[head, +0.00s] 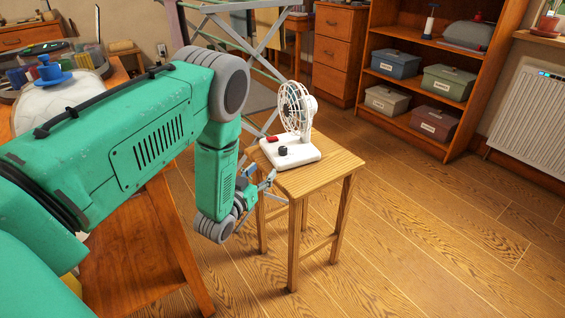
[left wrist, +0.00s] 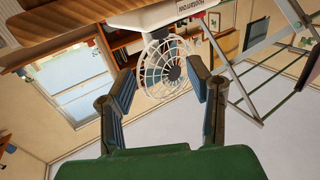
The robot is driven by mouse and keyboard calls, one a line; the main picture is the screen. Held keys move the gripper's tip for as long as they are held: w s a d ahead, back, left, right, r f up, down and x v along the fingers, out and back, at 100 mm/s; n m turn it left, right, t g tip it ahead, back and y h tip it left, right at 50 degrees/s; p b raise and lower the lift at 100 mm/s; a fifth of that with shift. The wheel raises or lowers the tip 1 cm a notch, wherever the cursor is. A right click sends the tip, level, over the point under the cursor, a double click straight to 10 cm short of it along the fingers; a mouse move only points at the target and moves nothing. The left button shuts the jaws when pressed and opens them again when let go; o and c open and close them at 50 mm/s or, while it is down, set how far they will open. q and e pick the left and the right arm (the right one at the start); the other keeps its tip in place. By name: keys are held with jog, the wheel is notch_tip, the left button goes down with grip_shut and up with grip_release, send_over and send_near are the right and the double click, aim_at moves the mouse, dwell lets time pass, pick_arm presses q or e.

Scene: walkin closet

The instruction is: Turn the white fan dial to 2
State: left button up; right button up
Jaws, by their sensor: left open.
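The white fan (head: 297,115) stands upright on a small wooden stool (head: 322,172). Its white base (head: 300,155) carries a dark dial (head: 282,150) on the front and a red part (head: 272,138) beside it. The number the dial points to is too small to read. My left gripper (head: 268,180) is at the stool's left edge, below and in front of the base, apart from the dial. In the left wrist view the fan (left wrist: 163,66) shows upside down beyond the open, empty fingers of my left gripper (left wrist: 166,88). The dial is not visible there. My right gripper is not in view.
A wooden bench (head: 135,250) stands at left under my left arm. Behind the stool is a grey metal frame (head: 250,50). A shelf with several boxes (head: 447,82) and a white radiator (head: 525,105) are at back right. The floor (head: 430,235) right of the stool is clear.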

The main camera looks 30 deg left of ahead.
aim_at(281, 152)
pick_arm(q)
jog(key=shift+y, duration=0.3)
jog(key=w+b, duration=0.1)
jog(key=w, duration=0.3)
jog(key=w+b, duration=0.1)
jog(key=w, duration=0.3)
jog(key=w+a+b, duration=0.1)
jog(key=w+b, duration=0.1)
jog(key=w, duration=0.2)
jog(key=shift+w+a+f, duration=0.1)
jog(key=shift+w+f, duration=0.05)
jog(key=shift+w, duration=0.1)
jog(key=shift+w+a, duration=0.15)
jog(key=shift+w, duration=0.35)
grip_shut()
